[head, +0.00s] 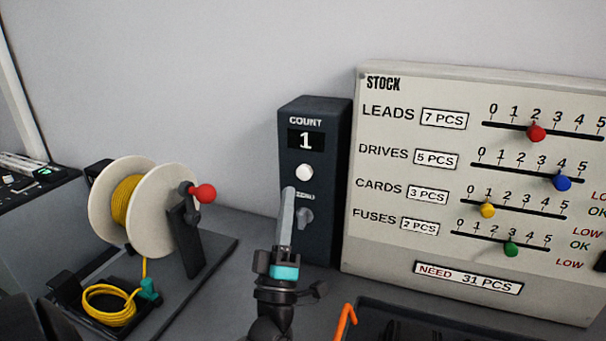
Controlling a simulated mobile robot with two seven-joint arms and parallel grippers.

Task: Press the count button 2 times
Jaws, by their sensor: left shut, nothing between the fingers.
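The dark count box (341,140) stands upright on the bench against the wall. Its display (305,140) reads 1. The round white count button (304,173) sits below the display and is fully visible. A small grey knob (305,217) is lower on the same face, beside a label partly hidden by my gripper. My left gripper (289,190) is shut and empty, with its tips just below and left of the white button. I cannot tell how far the tips are from the box face. My right gripper is not in view.
A cream stock board (460,247) with coloured sliders stands right of the box. A cable reel (165,215) with yellow cable and a red-knobbed crank (204,193) stands left. An orange hooked item (345,320) and a dark tray (420,325) are at the front.

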